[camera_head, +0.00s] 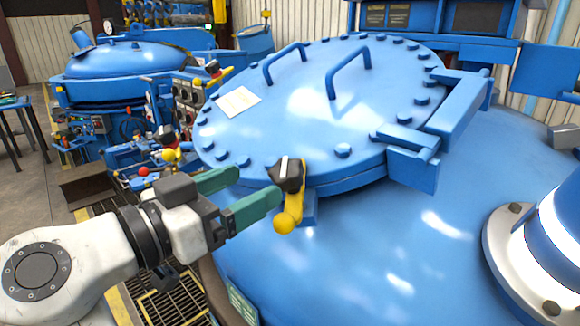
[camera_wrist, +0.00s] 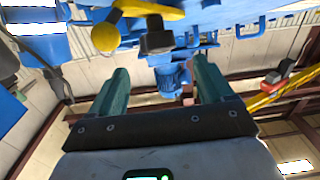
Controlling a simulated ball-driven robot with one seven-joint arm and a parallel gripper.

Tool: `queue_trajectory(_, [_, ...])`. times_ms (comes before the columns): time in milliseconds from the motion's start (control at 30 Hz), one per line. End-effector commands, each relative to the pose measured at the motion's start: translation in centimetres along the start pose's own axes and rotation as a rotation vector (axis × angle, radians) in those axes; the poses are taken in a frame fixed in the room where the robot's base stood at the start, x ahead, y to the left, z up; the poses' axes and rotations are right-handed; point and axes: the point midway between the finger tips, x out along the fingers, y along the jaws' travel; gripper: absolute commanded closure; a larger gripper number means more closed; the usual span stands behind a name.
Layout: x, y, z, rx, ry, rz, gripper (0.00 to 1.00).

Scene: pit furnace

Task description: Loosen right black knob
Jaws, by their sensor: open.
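The right black knob (camera_head: 287,175) sits at the near edge of the big blue lid. A yellow lever (camera_head: 291,214) with a ball end hangs down beside it. My gripper (camera_head: 256,187) is just left of the knob, its green fingers apart with nothing between them. In the wrist view my gripper (camera_wrist: 160,72) is open, and the black knob (camera_wrist: 157,38) shows beyond the gap, with the yellow lever and its ball (camera_wrist: 105,37) to the left. I see no contact between fingers and knob. Another black knob (camera_head: 164,134) is farther left, near a second yellow lever.
The blue round lid (camera_head: 300,100) has bolts around its rim and two raised handles (camera_head: 349,72). A hinge block (camera_head: 440,120) stands at its right. A flanged blue pipe (camera_head: 545,245) is at far right. A floor grating (camera_head: 170,300) lies below my arm.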

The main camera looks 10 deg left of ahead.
Motion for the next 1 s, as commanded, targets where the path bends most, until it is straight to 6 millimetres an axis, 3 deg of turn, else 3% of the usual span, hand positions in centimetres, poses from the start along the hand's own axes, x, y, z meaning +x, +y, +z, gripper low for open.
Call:
queue_trajectory(200, [4.2, 0.1, -0.2, -0.003, 0.0, 0.004, 0.2])
queue_trajectory(433, [7.4, 0.1, -0.1, -0.003, -0.001, 0.003, 0.2])
queue_trajectory(867, [8.6, 0.1, 0.1, -0.001, -0.001, 0.001, 0.2])
queue_trajectory(1000, [8.5, 0.1, 0.1, -0.001, 0.0, 0.001, 0.3])
